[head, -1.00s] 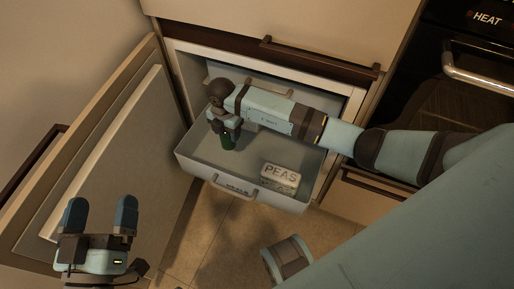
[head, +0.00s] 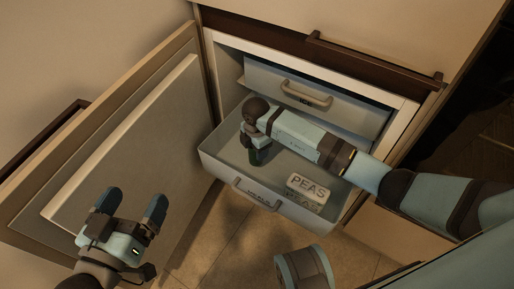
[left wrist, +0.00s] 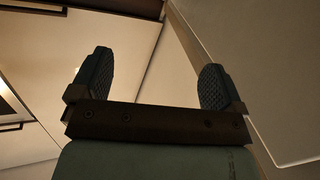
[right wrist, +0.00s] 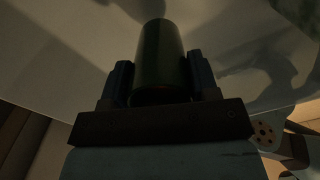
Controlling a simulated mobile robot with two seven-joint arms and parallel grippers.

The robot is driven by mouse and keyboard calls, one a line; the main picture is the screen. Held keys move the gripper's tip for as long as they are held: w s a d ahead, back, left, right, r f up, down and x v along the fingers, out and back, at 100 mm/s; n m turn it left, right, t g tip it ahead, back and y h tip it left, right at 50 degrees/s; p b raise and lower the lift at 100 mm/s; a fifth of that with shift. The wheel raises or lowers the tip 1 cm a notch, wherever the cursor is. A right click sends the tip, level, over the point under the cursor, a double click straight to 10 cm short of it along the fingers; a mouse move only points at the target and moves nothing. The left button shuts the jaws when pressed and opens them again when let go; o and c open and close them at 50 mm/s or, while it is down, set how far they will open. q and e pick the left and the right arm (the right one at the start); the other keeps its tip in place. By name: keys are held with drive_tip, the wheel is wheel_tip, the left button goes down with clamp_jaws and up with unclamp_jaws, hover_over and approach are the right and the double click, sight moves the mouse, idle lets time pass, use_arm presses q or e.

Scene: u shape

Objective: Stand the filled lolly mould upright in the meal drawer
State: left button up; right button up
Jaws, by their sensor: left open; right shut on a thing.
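The lolly mould is a dark green cylinder (right wrist: 160,55), held between the fingers of my right gripper (right wrist: 160,82) in the right wrist view. In the head view the mould (head: 258,157) shows below the right gripper (head: 254,140), inside the meal drawer (head: 222,160). It looks about upright there; whether its base touches the drawer floor I cannot tell. The drawer is pale, pulled out, with a handle and a label on its front. My left gripper (head: 131,210) is open and empty, in front of the open freezer door; it also shows open in the left wrist view (left wrist: 158,85).
A white PEAS pack (head: 308,190) lies in the front right of the meal drawer. A second drawer (head: 340,110) with a handle sits above and behind it. The open door (head: 130,150) stands on the left. The drawer's left front floor is clear.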

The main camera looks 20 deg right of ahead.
drive_tip(key=shift+f+b, duration=1.85)
drive_tip(key=shift+f, duration=0.15)
use_arm(q)
drive_tip(key=shift+w+a+m+t, duration=0.4)
drive_tip(key=shift+w+a+m, duration=0.15)
drive_tip(key=shift+w+m, duration=0.45)
drive_tip(key=shift+s, duration=0.15)
use_arm(e)
drive_tip(key=o, duration=1)
